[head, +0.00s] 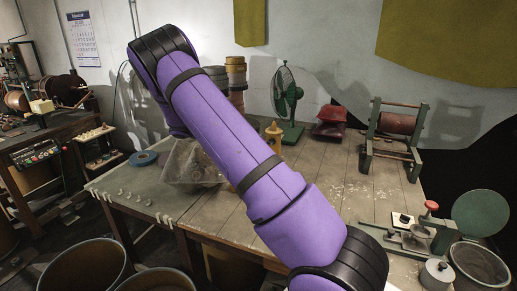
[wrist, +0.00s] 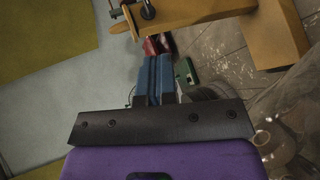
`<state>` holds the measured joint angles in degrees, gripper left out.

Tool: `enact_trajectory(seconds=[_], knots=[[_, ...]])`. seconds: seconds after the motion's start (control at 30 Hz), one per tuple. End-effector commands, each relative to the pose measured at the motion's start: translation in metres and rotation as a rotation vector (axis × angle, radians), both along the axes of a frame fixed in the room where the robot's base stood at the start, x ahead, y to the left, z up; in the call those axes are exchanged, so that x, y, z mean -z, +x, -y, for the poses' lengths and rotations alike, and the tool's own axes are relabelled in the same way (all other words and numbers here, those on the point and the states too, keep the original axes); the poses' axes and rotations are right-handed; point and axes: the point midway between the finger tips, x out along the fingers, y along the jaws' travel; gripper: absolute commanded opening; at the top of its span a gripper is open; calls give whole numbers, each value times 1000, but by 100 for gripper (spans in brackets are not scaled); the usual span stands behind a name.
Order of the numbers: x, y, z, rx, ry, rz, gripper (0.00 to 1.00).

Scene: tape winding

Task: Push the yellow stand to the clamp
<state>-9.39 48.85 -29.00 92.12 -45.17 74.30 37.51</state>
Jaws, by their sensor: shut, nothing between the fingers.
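The yellow stand (head: 273,138) shows in the head view as a small upright piece on the table, just right of my arm and in front of the green fan. In the wrist view, yellow-orange blocks (wrist: 277,32) fill the top and upper right, just beyond my fingertips; the stand seems to be these. My gripper (wrist: 158,58) has its blue fingers together and empty; I cannot tell if they touch the stand. My arm hides the gripper in the head view. A metal fitting with a dark knob (wrist: 147,11) sits at the top edge; I cannot tell whether it is the clamp.
A green fan (head: 287,100) and red bags (head: 329,121) stand at the back. A wooden frame with a roll (head: 396,125) is at back right. A green device with a red knob (head: 430,206) sits at front right. The table's middle right (head: 355,195) is mostly clear.

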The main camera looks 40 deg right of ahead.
Motion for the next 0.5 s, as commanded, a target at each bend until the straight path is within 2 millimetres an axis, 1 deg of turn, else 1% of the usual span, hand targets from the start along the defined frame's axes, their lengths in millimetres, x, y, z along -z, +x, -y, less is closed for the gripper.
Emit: enact_trajectory(seconds=[0.03, 0.2, 0.3, 0.4, 0.5], knots=[[15, 8, 4, -8, -51, -25, 0], [47, 31, 16, -42, -211, -81, 0], [61, 40, 20, -63, -280, -104, 0], [71, 46, 22, -79, -326, -116, 0], [76, 49, 23, -90, -351, -124, 0]])
